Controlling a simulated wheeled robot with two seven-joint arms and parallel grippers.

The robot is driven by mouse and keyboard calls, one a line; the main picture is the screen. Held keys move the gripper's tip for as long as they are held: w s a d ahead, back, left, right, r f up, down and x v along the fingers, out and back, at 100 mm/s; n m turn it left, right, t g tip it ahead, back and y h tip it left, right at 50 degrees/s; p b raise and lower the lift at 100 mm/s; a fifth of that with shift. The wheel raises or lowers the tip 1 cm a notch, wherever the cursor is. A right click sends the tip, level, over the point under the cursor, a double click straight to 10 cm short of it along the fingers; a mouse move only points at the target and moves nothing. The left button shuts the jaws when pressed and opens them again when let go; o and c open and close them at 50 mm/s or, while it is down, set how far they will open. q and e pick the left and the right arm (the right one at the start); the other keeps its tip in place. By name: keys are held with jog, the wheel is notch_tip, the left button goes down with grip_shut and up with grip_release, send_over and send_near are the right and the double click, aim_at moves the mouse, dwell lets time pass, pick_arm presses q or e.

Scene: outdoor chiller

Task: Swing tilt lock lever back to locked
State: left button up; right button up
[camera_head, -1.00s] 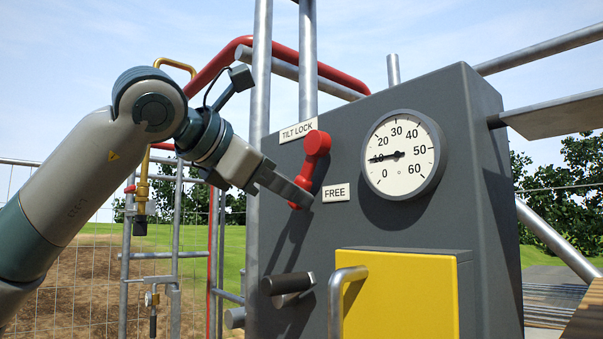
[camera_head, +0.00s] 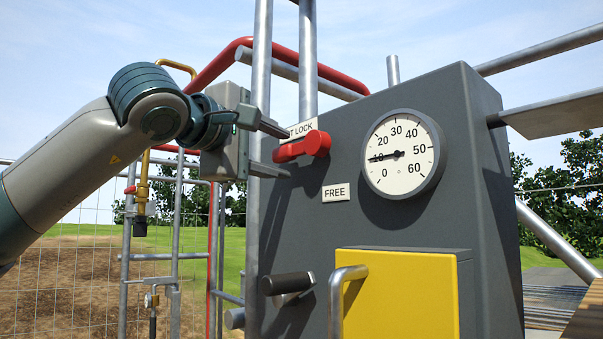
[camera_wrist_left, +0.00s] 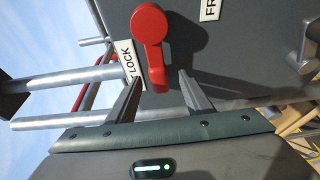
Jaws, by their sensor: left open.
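The red tilt lock lever (camera_head: 303,146) is on the grey panel, its round hub at the right and its handle pointing left, nearly level. It lies just below the partly hidden TILT LOCK label (camera_head: 302,128); the FREE label (camera_head: 336,192) is lower right. My left gripper (camera_head: 287,153) is open, one finger above the lever's handle end and one below. In the left wrist view the lever (camera_wrist_left: 152,45) reaches down to between the two spread fingertips (camera_wrist_left: 158,84), with gaps visible on both sides. My right gripper is not in view.
A round gauge (camera_head: 403,155) sits right of the lever. Below are a black handle (camera_head: 288,284) and a yellow box (camera_head: 402,298) with a metal bar handle (camera_head: 336,300). Upright metal pipes (camera_head: 260,70) and a red pipe (camera_head: 215,66) stand close to my left wrist.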

pick_arm(q)
jog(key=shift+o, duration=1.1)
jog(key=shift+b+v, duration=0.75)
jog(key=shift+v, duration=0.3)
jog(key=b+v, duration=0.2)
jog(key=v, duration=0.3)
